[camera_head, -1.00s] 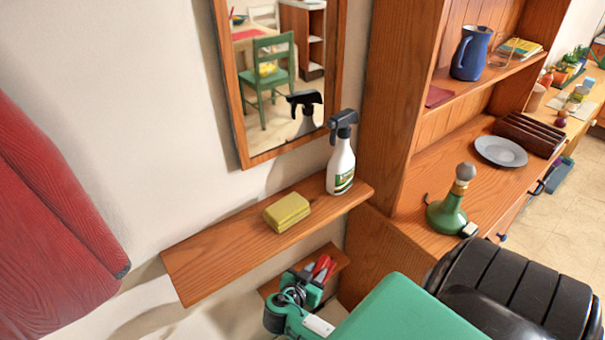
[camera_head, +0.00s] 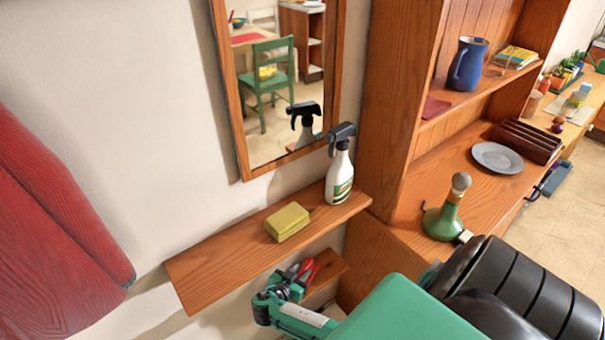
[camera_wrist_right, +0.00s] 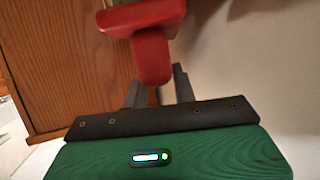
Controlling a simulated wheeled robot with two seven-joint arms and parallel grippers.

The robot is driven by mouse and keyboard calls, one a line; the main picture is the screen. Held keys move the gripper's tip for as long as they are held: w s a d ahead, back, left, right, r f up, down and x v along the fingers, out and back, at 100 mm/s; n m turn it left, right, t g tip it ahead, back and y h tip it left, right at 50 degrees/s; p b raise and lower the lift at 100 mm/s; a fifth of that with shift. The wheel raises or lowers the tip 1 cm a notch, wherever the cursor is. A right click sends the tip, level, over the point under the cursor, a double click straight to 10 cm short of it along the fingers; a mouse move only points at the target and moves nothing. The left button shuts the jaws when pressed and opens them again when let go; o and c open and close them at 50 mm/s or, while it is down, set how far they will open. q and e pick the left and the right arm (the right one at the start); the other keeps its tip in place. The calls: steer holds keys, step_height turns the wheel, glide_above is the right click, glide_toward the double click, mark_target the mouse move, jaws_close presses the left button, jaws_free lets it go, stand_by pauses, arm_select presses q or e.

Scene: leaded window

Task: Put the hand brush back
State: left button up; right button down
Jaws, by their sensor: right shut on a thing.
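My right gripper (camera_head: 293,278) reaches in from the lower right, just below the upper wall shelf and in front of a small lower shelf (camera_head: 328,271). It is shut on a red thing, which I take to be the hand brush (camera_head: 309,271). In the right wrist view, the red handle (camera_wrist_right: 151,55) stands between the two dark fingers (camera_wrist_right: 158,92), with a wider red part above it. I cannot see any bristles. Whether the brush touches the lower shelf is unclear. My left gripper is not in view.
The upper shelf (camera_head: 215,275) holds a yellow sponge (camera_head: 287,222) and a white spray bottle (camera_head: 340,178). A framed mirror (camera_head: 283,80) hangs above. A wooden hutch (camera_head: 395,100) stands to the right, with a green bottle (camera_head: 446,217) and a grey plate (camera_head: 497,158).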

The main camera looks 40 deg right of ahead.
steer(key=shift+w+f, duration=0.1)
steer(key=shift+w, duration=0.1)
steer(key=shift+f, duration=0.2)
steer(key=c, duration=1.1)
jaws_free()
